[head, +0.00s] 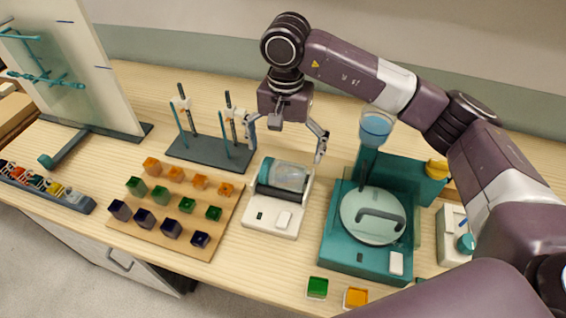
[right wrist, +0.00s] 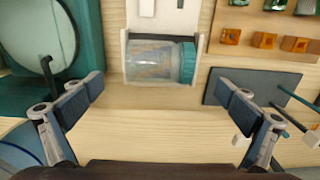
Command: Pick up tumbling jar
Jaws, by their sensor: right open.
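The tumbling jar (head: 283,175) is a clear cylinder with a teal lid at one end. It lies on its side on a white roller machine (head: 266,216) in the middle of the table. In the right wrist view the jar (right wrist: 155,62) lies across the top middle, its teal lid to the right. My right gripper (head: 288,150) is open and empty, just behind and above the jar in the head view. In the right wrist view its two fingers (right wrist: 165,92) are spread wide, with the jar beyond them and apart from both. My left gripper is not in view.
A rod stand on a dark base (head: 208,152) is close to the left of my right gripper. A teal machine with a round lid (head: 368,232) stands to the right. A wooden board (head: 190,228) with several coloured cubes lies left of the roller machine.

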